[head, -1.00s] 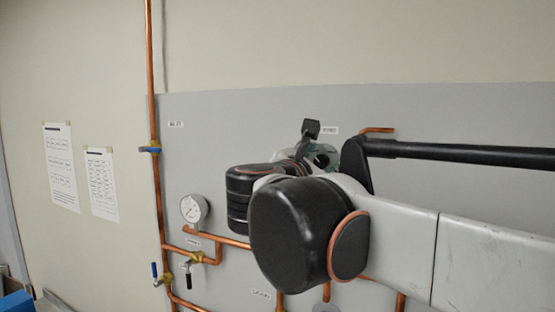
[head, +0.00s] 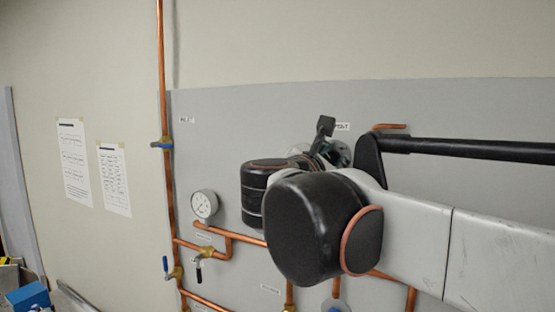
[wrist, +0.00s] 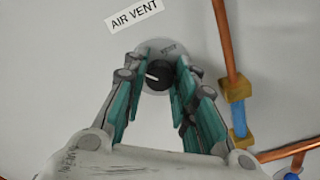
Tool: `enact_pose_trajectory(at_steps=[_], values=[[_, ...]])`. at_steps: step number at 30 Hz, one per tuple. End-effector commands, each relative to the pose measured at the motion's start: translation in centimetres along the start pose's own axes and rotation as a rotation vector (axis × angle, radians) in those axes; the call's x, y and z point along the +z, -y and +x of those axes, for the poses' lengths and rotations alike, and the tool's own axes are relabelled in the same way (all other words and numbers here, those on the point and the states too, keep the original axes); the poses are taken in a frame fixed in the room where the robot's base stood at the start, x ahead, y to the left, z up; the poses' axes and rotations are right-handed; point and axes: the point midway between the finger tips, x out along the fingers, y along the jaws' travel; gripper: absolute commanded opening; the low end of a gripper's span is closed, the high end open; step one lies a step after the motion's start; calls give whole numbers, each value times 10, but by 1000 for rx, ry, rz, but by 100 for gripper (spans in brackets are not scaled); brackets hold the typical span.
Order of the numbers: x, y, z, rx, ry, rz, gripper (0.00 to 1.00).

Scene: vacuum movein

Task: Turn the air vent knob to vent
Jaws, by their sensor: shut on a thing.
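The air vent knob (wrist: 159,75) is small, round and black, with a white pointer line towards the left. It sits on a round grey plate (wrist: 161,49) marked VENT at the top, below an AIR VENT label (wrist: 134,13). My gripper (wrist: 161,70) has its teal-padded fingers on both sides of the knob and is shut on it. In the head view my gripper (head: 326,154) shows only in part, near a round plate on the panel. My own arm hides the knob there.
A copper pipe with a blue-handled valve (wrist: 238,118) runs close to the right of my fingers. In the head view, a gauge (head: 204,205), copper pipes and small valves (head: 207,256) are left of my arm. Two paper sheets (head: 75,163) hang further left.

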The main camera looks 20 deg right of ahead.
Motion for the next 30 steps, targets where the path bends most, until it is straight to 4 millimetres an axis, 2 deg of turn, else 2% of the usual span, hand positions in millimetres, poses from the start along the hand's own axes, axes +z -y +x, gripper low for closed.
enact_pose_trajectory(at_steps=[8,30], values=[[-1,1,0,0,0,177,2],[-2,2,0,0,0,877,2]])
